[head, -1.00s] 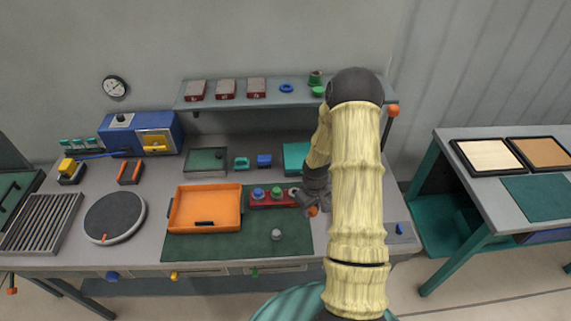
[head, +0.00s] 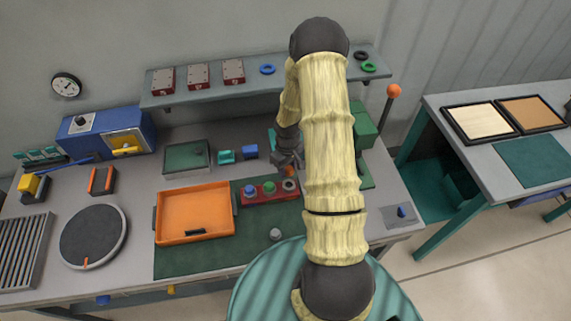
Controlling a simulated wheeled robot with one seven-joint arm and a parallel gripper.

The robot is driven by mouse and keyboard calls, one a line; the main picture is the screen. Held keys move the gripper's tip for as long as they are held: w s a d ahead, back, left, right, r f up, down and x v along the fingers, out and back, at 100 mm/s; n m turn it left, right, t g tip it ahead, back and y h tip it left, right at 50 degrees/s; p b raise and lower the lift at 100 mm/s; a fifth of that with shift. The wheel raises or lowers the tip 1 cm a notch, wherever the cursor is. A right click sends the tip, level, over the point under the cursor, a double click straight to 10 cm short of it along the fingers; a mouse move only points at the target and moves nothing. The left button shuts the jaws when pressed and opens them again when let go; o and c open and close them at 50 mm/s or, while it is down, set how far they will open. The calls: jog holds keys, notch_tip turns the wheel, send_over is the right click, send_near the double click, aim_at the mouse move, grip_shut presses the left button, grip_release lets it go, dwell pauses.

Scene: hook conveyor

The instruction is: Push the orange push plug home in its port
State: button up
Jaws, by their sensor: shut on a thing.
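The red port block (head: 258,197) stands on the dark green mat, right of the orange tray. A blue plug (head: 250,189) and a green plug (head: 269,187) sit in it. A grey ring-shaped port (head: 290,185) at its right end looks empty. My gripper (head: 288,164) is just behind and above that end, shut on the orange push plug (head: 290,172). The plug appears apart from the port, though its exact height is hard to tell. My fingers and forearm hide part of the plug and the area to the right.
The orange tray (head: 195,235) lies left of the block, and a small grey knob (head: 275,234) sits in front of it. Small teal (head: 226,156) and blue (head: 250,151) blocks stand behind. A green box (head: 364,126) and an orange-topped lever (head: 393,91) are at the right.

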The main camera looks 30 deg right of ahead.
aim_at(288, 185)
jog(key=shift+s+a, duration=0.1)
jog(key=shift+s, duration=0.1)
jog(key=shift+w+f+b, duration=0.15)
jog(key=shift+f+b, duration=1.25)
jog(key=shift+f, duration=0.45)
jog(key=shift+f+b, duration=0.5)
jog(key=shift+f, duration=0.4)
jog(key=shift+s+f+b, duration=0.2)
jog(key=shift+f+b, duration=0.2)
jog(key=shift+b, duration=0.2)
jog(key=o, duration=1)
jog(key=shift+r, duration=0.15)
